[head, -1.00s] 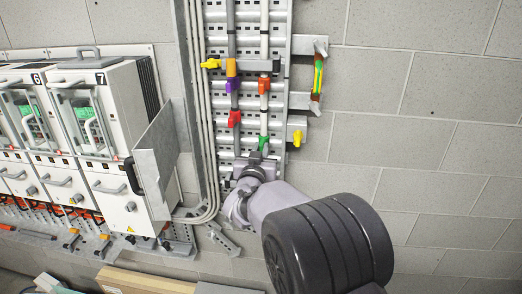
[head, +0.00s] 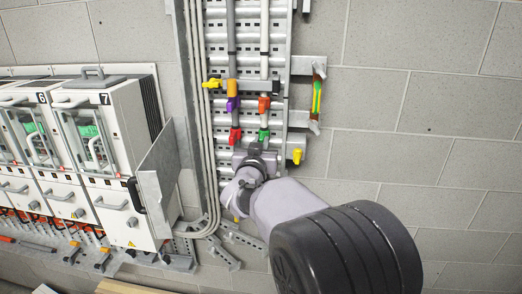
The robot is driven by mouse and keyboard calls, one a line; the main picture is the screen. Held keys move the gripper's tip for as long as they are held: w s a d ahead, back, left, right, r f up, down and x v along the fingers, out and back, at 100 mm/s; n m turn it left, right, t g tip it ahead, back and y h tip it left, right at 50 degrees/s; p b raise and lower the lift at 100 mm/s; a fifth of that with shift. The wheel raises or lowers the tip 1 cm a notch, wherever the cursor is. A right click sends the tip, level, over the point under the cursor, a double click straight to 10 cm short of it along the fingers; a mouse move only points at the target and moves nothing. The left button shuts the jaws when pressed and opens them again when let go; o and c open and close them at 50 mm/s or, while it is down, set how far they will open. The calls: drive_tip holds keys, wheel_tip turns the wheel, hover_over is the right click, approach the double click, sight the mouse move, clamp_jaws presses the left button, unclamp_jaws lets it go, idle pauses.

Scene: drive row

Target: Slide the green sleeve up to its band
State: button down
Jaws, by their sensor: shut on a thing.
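The green sleeve (head: 264,135) sits on the right one of two upright rods in the head view. My gripper (head: 257,148) is at the sleeve's lower end, shut on it, and covers its lower part. A red sleeve (head: 265,104) is above it on the same rod, with a short bare stretch of rod (head: 264,120) between them. I cannot make out a band for the green sleeve.
On the left rod are an orange piece (head: 232,86), a purple sleeve (head: 233,104) and a red sleeve (head: 235,136). Grey pipes (head: 204,130) and a cabinet (head: 105,150) stand left.

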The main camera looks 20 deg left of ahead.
drive_tip(key=shift+r, duration=0.35)
drive_tip(key=c, duration=1.4)
unclamp_jaws()
drive_tip(key=shift+f, duration=0.15)
drive_tip(key=b+v, duration=0.5)
drive_tip(key=v, duration=1.2)
drive_tip(key=shift+s, duration=0.2)
drive_tip(key=shift+f, duration=0.1)
